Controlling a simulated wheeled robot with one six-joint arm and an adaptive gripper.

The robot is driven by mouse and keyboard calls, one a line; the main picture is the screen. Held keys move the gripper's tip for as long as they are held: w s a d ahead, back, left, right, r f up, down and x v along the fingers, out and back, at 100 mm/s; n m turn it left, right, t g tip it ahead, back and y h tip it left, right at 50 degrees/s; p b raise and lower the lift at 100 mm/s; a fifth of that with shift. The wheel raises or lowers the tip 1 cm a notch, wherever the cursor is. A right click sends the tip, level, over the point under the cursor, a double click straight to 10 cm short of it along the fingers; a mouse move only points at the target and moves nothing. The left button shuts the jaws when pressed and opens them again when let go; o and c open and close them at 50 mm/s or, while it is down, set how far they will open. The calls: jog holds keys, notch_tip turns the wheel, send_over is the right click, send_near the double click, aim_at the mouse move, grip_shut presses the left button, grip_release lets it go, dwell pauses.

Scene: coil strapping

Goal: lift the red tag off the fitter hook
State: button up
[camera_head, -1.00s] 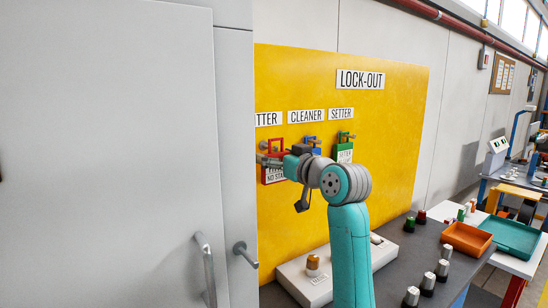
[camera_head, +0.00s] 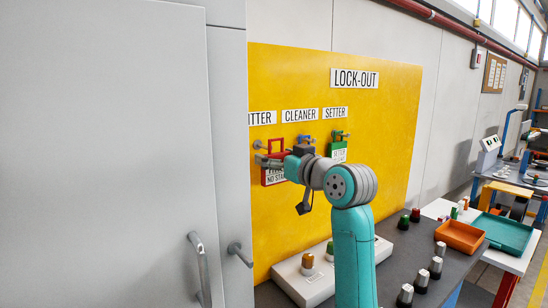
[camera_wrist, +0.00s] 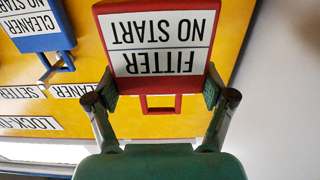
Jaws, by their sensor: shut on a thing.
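The red tag (camera_wrist: 157,88) fills the upper middle of the wrist view, upside down, with a white label reading FITTER NO START. My gripper (camera_wrist: 159,92) is shut on it, one finger at each side edge. In the head view the red tag (camera_head: 274,176) hangs before the yellow board under the partly hidden FITTER sign, and my gripper (camera_head: 275,162) covers part of it. The fitter hook (camera_head: 259,145) shows in part beside the tag's red loop. I cannot tell whether the loop still touches the hook.
A blue CLEANER tag (camera_wrist: 35,22) hangs beside the red one, and a green SETTER tag (camera_head: 338,153) is further right. A grey cabinet (camera_head: 120,150) with handles stands close on the left. A bench (camera_head: 395,245) with several knobs lies below.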

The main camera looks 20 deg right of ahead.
aim_at(278, 158)
jog(key=shift+v, duration=2.6)
jog(key=shift+s, duration=0.1)
